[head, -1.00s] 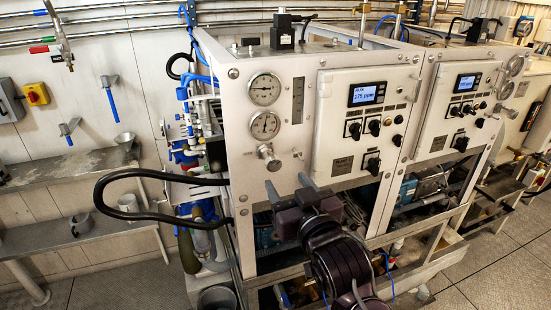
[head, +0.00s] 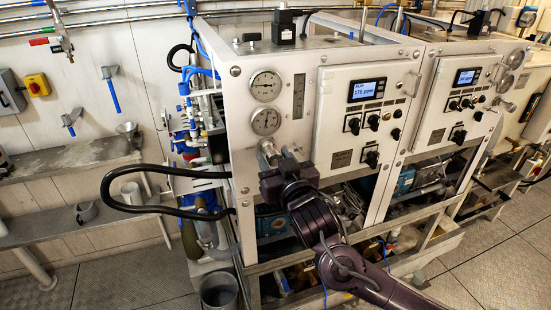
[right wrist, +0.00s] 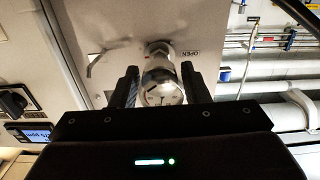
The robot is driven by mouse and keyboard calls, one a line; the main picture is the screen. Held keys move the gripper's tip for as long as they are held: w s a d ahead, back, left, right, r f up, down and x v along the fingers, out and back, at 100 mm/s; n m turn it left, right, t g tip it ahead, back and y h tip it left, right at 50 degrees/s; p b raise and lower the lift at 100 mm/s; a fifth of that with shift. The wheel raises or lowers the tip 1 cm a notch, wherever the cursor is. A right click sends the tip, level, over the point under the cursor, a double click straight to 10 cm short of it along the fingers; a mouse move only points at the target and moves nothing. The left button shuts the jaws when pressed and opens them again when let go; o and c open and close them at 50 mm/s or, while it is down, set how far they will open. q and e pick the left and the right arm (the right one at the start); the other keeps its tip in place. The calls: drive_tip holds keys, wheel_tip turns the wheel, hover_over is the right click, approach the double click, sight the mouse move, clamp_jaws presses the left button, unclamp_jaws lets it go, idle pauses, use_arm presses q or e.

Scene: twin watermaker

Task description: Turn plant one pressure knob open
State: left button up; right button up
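The plant one pressure knob (head: 267,148) is a silver cylinder on the white front panel, below two round gauges. In the head view my right gripper (head: 279,153) is at the knob and hides part of it. In the right wrist view the knob (right wrist: 162,88) stands between the two dark fingers of my right gripper (right wrist: 160,88). The fingers are apart, one on each side, with a narrow gap at the left finger; contact on the right side is unclear. An upside-down OPEN label (right wrist: 188,52) is beside the knob. My left gripper is not in view.
The upper gauge (head: 265,86) and lower gauge (head: 265,121) are just above the knob. A control box with a display (head: 367,91) and black knobs is to the right. A black hose (head: 130,208) loops out at the left. Plant two's panel (head: 455,105) stands further right.

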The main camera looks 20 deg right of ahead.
drive_tip(key=c, duration=0.7)
